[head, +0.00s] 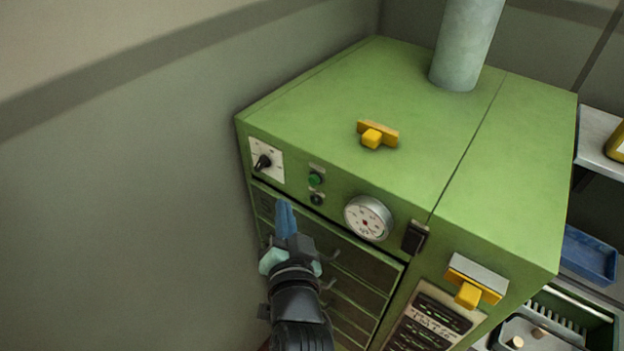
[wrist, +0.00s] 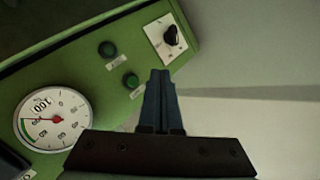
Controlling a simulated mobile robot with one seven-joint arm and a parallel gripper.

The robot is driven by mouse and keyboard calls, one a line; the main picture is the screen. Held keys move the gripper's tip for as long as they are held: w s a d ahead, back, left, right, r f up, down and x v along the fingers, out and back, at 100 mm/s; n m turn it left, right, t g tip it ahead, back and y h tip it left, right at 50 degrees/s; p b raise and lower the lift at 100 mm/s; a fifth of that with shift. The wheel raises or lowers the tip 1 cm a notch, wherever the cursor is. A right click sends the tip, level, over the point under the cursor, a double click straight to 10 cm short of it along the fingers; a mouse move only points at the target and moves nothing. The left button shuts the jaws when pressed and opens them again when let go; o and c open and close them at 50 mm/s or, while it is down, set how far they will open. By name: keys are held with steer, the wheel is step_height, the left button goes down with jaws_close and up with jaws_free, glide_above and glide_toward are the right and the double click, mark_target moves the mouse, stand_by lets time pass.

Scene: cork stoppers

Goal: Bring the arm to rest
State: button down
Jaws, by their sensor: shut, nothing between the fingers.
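My gripper (head: 285,217) shows in the lower middle of the head view, its blue fingers pointing up towards the front of a green cabinet (head: 480,190). The fingers are shut together and hold nothing. In the wrist view my gripper (wrist: 160,78) points up between a green button (wrist: 131,81) and the grey wall. A black rotary knob (head: 263,161) on a white plate sits above and left of the fingertips in the head view. I cannot tell how far the fingertips are from the panel.
A round dial gauge (head: 368,217) and drawers with handles (head: 328,256) are on the cabinet front. A yellow T-shaped piece (head: 377,134) lies on top, near a grey pipe (head: 466,42). A blue tray (head: 588,256) stands at the right. A bare wall (head: 120,200) closes the left side.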

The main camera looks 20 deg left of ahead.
stand_by(0.4)
steer(key=w+d+r+n+t+h+b, duration=0.1)
steer(key=d+r+t+b, duration=0.2)
steer(key=r, duration=0.9)
steer(key=d+r+n+t+h+b, duration=0.15)
steer(key=d+r+t, duration=0.35)
steer(key=r, duration=0.7)
steer(key=s+d+r+t+h+b, duration=0.1)
steer(key=s+d+r+t+h, duration=0.1)
steer(key=s+d+r, duration=0.2)
steer(key=s+d+r+t+h+b, duration=0.2)
steer(key=s+d+r, duration=0.2)
steer(key=s+r, duration=0.3)
step_height(320, 180, up, 5)
steer(key=shift+f+t, duration=0.2)
steer(key=shift+t, duration=0.1)
steer(key=c, duration=1.6)
jaws_free()
steer(key=shift+h, duration=0.25)
